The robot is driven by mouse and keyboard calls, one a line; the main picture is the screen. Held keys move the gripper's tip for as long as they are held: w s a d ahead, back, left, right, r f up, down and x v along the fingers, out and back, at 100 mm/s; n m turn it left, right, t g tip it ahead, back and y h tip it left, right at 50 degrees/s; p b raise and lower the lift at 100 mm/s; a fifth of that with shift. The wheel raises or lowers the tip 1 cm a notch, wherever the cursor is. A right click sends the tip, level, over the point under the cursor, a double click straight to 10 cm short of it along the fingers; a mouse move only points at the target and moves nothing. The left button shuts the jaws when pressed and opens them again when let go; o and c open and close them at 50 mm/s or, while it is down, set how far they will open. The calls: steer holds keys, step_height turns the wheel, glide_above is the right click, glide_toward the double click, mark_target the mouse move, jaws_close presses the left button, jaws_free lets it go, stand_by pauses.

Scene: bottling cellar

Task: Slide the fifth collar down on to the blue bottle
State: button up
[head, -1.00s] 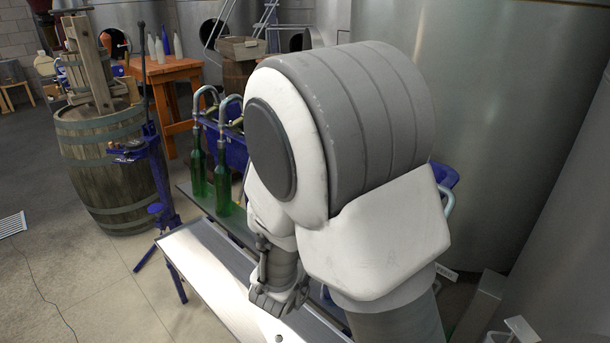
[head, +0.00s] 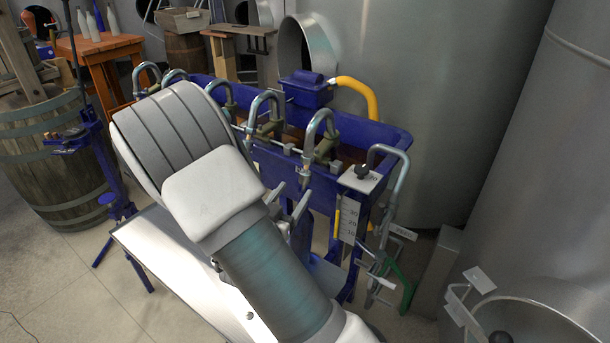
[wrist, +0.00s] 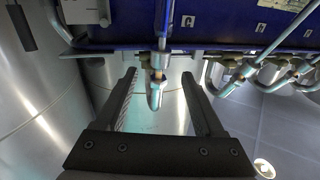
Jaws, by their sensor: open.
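My gripper (head: 290,197) is open below the filler trough, near the rightmost front spout (head: 320,128) in the head view. In the wrist view my gripper (wrist: 158,74) has its fingers on either side of a metal spout end (wrist: 154,97), with space between spout and fingers. A brass-coloured part (wrist: 157,75) sits on that spout; I cannot tell whether it is the collar. One blue bottle (head: 97,17) stands on the orange table at the upper left, beside pale bottles. No bottle shows between the fingers, and my arm hides much of the area under the spouts.
The blue trough (head: 375,135) stands behind my gripper, with several curved spouts along its front. A numbered scale (head: 348,220) and a bent pipe (head: 400,175) are at its right end. Large steel tanks (head: 440,70) stand behind and right. Floor is open at lower left.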

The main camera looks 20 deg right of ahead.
mark_target(303, 180)
steer(key=x, duration=0.8)
steer(key=shift+w, duration=0.15)
steer(key=shift+c, duration=0.2)
steer(key=shift+f, duration=0.15)
steer(key=c, duration=0.7)
